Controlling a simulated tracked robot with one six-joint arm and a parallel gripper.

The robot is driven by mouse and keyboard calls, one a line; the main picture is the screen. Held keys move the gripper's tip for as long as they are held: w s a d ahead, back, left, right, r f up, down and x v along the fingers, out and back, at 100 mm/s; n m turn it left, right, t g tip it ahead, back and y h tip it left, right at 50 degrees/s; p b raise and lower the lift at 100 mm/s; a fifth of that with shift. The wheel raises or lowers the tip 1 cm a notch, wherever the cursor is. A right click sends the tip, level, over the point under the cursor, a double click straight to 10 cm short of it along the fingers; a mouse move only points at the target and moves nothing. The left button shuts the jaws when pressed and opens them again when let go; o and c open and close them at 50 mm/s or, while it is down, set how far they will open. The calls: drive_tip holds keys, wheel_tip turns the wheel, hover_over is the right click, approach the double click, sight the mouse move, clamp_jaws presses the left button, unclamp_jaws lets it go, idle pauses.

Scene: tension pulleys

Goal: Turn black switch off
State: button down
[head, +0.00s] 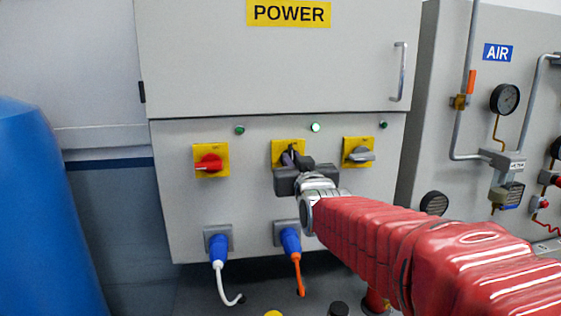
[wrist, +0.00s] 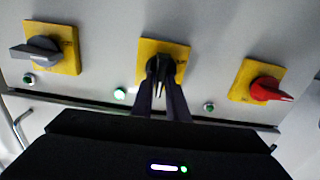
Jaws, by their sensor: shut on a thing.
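The black switch (head: 291,149) sits on the middle yellow plate of the grey POWER cabinet and is partly hidden by my gripper (head: 293,159). My gripper is shut on the black switch, with one finger on each side of its handle. In the wrist view, the black switch (wrist: 159,63) is at the top middle, with the fingers of my gripper (wrist: 160,85) reaching up to it. The handle looks about upright in the head view, though the fingers hide part of it.
A red switch (head: 208,163) is to the left and a grey switch (head: 360,154) to the right. A green lamp (head: 315,127) glows brightly above. Blue plugs (head: 219,246) with cables hang below. A blue barrel (head: 45,215) stands left; AIR pipes and gauges (head: 504,98) are right.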

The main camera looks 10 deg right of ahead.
drive_tip(key=shift+n, duration=0.3)
drive_tip(key=n, duration=0.5)
drive_tip(key=a+f+n, duration=0.1)
drive_tip(key=n, duration=1.1)
drive_tip(key=shift+a+f, duration=0.15)
drive_tip(key=shift+f, duration=0.15)
drive_tip(key=c, duration=2)
unclamp_jaws()
drive_tip(key=shift+c, duration=0.2)
drive_tip(key=o, duration=0.3)
